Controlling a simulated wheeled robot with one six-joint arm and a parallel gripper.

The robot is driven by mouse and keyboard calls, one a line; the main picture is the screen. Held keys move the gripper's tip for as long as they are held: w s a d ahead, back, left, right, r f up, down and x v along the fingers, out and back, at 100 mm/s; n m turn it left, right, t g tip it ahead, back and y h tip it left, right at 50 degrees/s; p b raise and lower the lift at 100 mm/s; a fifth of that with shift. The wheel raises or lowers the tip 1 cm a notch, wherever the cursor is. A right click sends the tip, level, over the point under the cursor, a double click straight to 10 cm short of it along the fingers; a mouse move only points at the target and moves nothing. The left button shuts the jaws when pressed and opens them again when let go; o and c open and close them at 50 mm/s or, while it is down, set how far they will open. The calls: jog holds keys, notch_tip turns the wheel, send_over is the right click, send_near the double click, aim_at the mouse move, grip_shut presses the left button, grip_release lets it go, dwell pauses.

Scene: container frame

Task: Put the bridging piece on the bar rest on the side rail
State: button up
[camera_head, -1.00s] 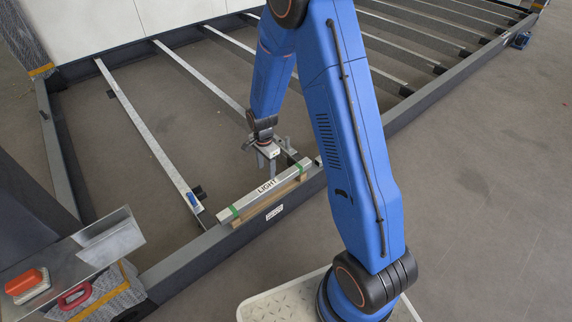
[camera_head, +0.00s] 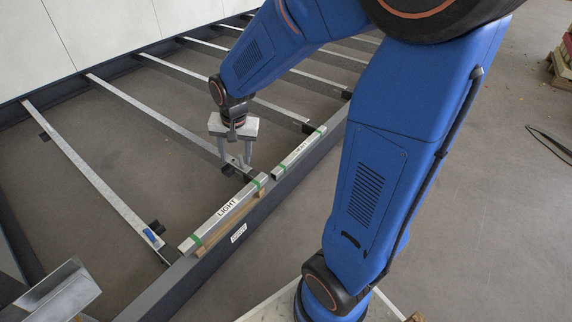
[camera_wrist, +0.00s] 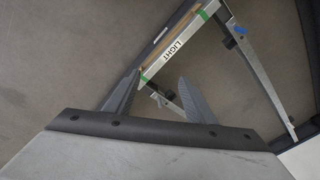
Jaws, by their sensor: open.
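A pale grey bar marked LIGHT (camera_head: 226,209), with green bands near its ends, lies lengthwise along the side rail (camera_head: 262,215). A wooden strip (camera_head: 207,240) shows under it, apparently the bar rest. The bar also shows in the wrist view (camera_wrist: 172,54), with wood (camera_wrist: 184,24) beside it. A second green-banded bar (camera_head: 298,152) lies further along the rail. I cannot tell which one is the bridging piece. My gripper (camera_head: 236,164) is open and empty, fingers pointing down, on the frame's inner side near the first bar's far end. Its fingers (camera_wrist: 160,79) are spread apart in the wrist view.
Several grey crossbars (camera_head: 108,185) span the frame, with dark blocks at their ends. One crossbar carries a blue mark (camera_head: 151,235). A metal sheet piece (camera_head: 62,292) is at lower left. The floor right of the rail (camera_head: 500,190) is mostly clear.

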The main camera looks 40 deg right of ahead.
jog(key=s+d+r+n+t, duration=0.1)
jog(key=s+r+n, duration=0.3)
jog(key=s, duration=0.7)
jog(key=s+d+r+n+t, duration=0.1)
jog(key=s+d+r+n, duration=0.1)
jog(key=s+r, duration=0.6)
jog(key=s+n, duration=0.1)
jog(key=s, duration=0.2)
jog(key=shift+s+n+t, duration=0.25)
jog(key=shift+n+t, duration=0.05)
jog(key=shift+n, duration=0.1)
